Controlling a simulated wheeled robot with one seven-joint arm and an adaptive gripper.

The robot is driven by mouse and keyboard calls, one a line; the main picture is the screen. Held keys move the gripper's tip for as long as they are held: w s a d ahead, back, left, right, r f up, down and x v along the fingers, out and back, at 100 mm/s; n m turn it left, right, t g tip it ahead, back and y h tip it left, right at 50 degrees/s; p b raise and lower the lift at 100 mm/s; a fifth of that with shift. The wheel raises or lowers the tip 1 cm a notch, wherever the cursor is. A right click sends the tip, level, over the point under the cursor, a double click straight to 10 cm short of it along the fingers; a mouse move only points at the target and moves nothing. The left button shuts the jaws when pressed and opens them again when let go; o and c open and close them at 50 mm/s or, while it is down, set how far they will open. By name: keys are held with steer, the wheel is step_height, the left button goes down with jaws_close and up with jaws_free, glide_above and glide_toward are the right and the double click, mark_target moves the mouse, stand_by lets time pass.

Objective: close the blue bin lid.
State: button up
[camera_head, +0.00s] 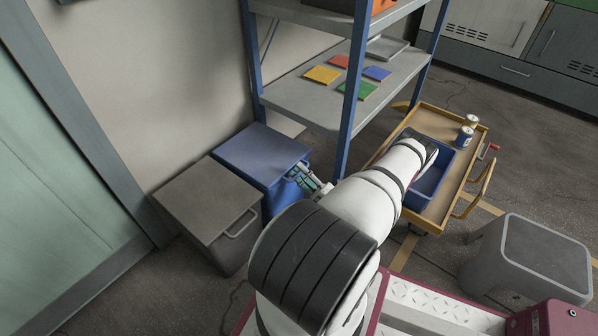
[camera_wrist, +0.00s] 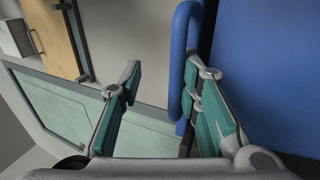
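The blue bin (camera_head: 256,185) stands against the wall, left of the shelf. Its blue lid (camera_head: 262,152) looks flat or nearly flat on top in the head view; I cannot tell whether it is fully shut. My gripper (camera_head: 299,177) is at the lid's front right edge, near the handle. In the wrist view my gripper (camera_wrist: 160,78) is open with nothing held between its fingers. The blue handle (camera_wrist: 182,60) runs beside the right finger, partly hidden by it; I cannot tell if they touch. The blue surface (camera_wrist: 268,60) fills the right side.
A grey bin (camera_head: 208,200) stands to the left of the blue one. The metal shelf (camera_head: 330,95) with coloured tiles is behind my arm. A wooden cart (camera_head: 440,125) with cans and a blue tray, and a grey stool (camera_head: 540,245), are to the right.

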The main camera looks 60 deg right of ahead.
steer(key=v, duration=1.1)
steer(key=shift+s, duration=0.2)
